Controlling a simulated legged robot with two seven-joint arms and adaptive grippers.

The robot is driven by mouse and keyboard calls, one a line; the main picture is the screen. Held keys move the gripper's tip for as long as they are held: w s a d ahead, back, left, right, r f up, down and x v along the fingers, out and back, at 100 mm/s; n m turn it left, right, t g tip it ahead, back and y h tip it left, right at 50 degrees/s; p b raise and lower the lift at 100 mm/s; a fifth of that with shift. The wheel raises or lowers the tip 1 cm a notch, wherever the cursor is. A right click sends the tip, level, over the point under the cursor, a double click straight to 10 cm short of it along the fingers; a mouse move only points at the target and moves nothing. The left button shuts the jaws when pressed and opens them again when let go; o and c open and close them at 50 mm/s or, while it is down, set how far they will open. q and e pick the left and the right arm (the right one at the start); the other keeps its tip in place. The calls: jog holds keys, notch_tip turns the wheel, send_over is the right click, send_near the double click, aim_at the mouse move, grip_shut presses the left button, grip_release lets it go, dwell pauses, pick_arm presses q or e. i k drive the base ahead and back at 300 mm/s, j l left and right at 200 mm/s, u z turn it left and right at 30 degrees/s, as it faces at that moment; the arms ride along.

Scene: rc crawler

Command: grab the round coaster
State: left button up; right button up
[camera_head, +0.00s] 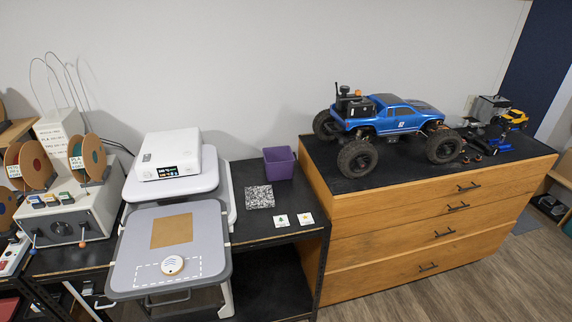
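A small round coaster (172,265), white with a tan rim and a dark curved-line symbol, lies flat on the grey tray (128,248). It sits inside a dashed white rectangle near the tray's front edge. Neither of my grippers shows in the head view.
A brown square (171,231) lies behind the coaster. A white device (168,155) stands behind the tray. A purple bin (279,163), a speckled square (260,197) and two small cards are on the black shelf to the right. A blue RC truck (388,117) stands on the wooden drawer cabinet (440,215).

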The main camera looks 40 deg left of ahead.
aim_at(172, 266)
jog(key=u, duration=2.35)
